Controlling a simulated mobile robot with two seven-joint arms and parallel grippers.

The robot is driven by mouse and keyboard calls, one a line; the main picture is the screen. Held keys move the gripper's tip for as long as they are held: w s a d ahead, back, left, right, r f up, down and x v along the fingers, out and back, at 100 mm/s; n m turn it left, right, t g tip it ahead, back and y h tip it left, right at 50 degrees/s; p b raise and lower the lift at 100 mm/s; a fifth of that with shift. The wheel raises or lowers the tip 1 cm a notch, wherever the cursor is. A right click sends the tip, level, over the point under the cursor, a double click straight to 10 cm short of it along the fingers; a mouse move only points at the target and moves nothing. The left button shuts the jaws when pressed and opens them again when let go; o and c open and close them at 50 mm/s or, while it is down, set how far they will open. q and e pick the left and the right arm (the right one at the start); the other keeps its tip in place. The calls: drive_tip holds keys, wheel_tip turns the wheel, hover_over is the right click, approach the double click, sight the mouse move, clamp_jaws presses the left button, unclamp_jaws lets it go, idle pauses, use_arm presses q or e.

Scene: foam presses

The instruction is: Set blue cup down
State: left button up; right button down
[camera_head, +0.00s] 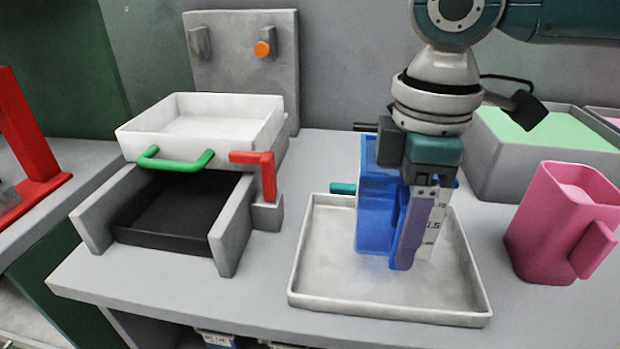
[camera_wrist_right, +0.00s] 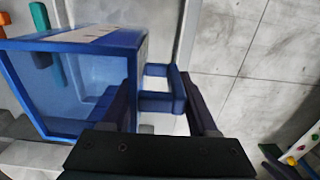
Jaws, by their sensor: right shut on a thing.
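The blue cup (camera_head: 375,205) is upright over the shallow white tray (camera_head: 390,308), with a white scale strip on its side. My right gripper (camera_head: 412,258) points down at the cup's right side and is shut on its handle. In the right wrist view, the blue handle (camera_wrist_right: 158,101) lies between the two dark fingers, and the open cup (camera_wrist_right: 75,85) is at the left. Whether the cup's base touches the tray floor cannot be told. The gripper hides part of the cup. My left gripper is not in view.
A press with a white box (camera_head: 200,130), green handle (camera_head: 175,161) and red lever (camera_head: 262,172) stands left of the tray. A pink jug (camera_head: 555,220) stands close on the right. A grey bin with green contents (camera_head: 530,130) is behind. Bare counter lies in front.

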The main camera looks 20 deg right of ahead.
drive_tip(key=shift+f+b, duration=0.35)
drive_tip(key=shift+f, duration=2.05)
drive_tip(key=shift+f, duration=0.15)
drive_tip(key=shift+c, duration=0.8)
unclamp_jaws()
